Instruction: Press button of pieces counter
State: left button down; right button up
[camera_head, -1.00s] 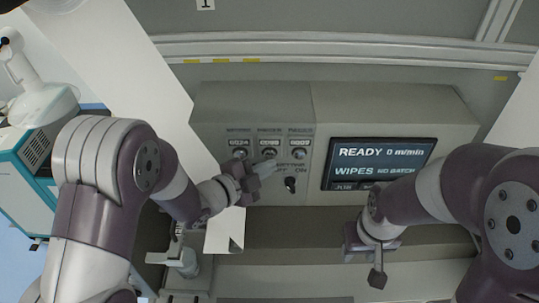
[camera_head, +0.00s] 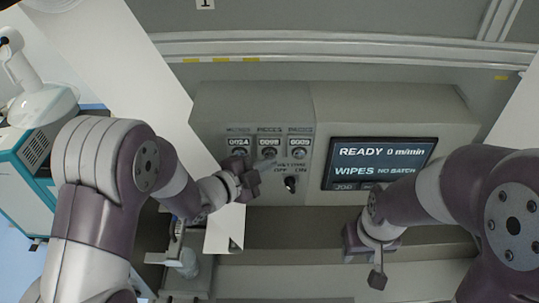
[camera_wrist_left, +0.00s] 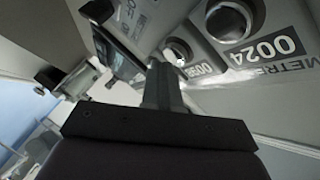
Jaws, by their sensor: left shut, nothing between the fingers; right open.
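A round button sits under each: left (camera_head: 240,152), middle (camera_head: 269,153), right (camera_head: 299,154). My left gripper (camera_head: 254,180) is shut and empty, just below the left and middle buttons. In the left wrist view its fingers (camera_wrist_left: 159,70) point toward the middle button (camera_wrist_left: 177,50); contact cannot be told. My right gripper (camera_head: 377,272) is open and empty, below the display.
A dark knob (camera_head: 290,184) marked OFF and ON sits under the counters, close right of my left gripper. A display (camera_head: 380,164) reads READY 0 m/min. A metal rail (camera_head: 340,47) runs behind the box. A grey ledge (camera_head: 300,228) lies below it.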

pick_arm(q)
jog(key=shift+w, duration=0.6)
dwell(0.6)
jog(key=shift+s, duration=0.2)
jog(key=shift+s+b, duration=0.45)
jog(key=shift+s, duration=0.4)
jog(key=s+b, duration=0.1)
jog(key=s, duration=0.4)
dwell(0.8)
